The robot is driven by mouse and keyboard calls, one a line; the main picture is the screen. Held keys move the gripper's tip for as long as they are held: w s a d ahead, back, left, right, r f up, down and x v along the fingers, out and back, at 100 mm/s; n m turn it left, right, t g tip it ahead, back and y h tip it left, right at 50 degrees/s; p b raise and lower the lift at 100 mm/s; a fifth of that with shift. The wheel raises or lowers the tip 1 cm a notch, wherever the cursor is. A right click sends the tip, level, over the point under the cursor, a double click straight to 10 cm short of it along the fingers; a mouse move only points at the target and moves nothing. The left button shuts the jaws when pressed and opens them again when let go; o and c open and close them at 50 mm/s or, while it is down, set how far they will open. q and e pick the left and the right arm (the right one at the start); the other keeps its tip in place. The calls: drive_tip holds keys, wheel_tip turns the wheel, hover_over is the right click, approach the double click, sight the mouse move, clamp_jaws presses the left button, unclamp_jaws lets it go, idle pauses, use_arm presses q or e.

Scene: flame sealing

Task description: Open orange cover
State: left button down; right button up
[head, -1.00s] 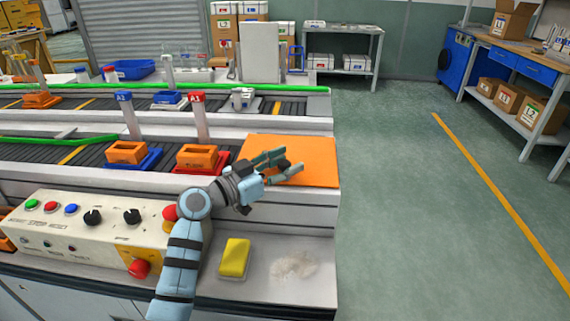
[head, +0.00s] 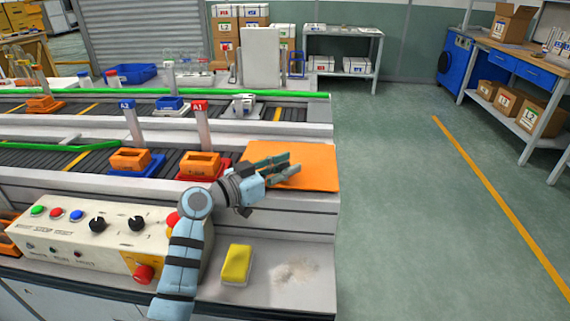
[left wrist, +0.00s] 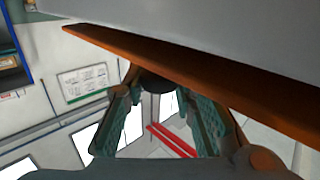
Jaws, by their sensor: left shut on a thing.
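The orange cover (head: 318,160) lies flat on the right end of the near conveyor. My left gripper (head: 285,168), teal-fingered, reaches over it from the left. In the left wrist view the cover (left wrist: 190,78) shows almost edge-on as an orange-brown slab. There the two fingers (left wrist: 160,95) close around a dark round knob (left wrist: 156,83) beside the cover's face. In the head view the fingers mostly hide the knob. My right gripper is not in view.
A control box (head: 90,232) with buttons and a yellow sponge (head: 237,264) sit in front. Orange blocks in blue and red trays (head: 205,178) stand left of the cover. A labelled tube (head: 201,125) rises behind the red tray. The floor to the right is open.

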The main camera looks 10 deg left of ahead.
use_arm(q)
drive_tip(key=shift+n+g+y, duration=0.4)
drive_tip(key=shift+n+g, duration=0.2)
drive_tip(key=r+p, duration=0.2)
drive_tip(key=p, duration=0.1)
drive_tip(key=w+r+p, duration=0.1)
drive_tip(key=r+p, duration=0.1)
drive_tip(key=shift+r+p, duration=0.3)
drive_tip(key=shift+p, duration=0.1)
drive_tip(key=w+r+n+g+y+p, duration=0.1)
drive_tip(key=w+r+n+g+p, duration=0.1)
drive_tip(key=w+r+p, duration=0.2)
drive_tip(key=shift+w+r+g+p, duration=0.15)
drive_tip(key=shift+r+g+p, duration=0.3)
drive_tip(key=shift+p, duration=0.55)
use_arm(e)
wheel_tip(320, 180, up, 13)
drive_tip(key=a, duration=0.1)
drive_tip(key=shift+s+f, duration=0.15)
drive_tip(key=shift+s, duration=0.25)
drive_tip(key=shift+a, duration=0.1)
use_arm(q)
drive_tip(key=c, duration=1.3)
unclamp_jaws()
drive_tip(key=shift+c, duration=0.2)
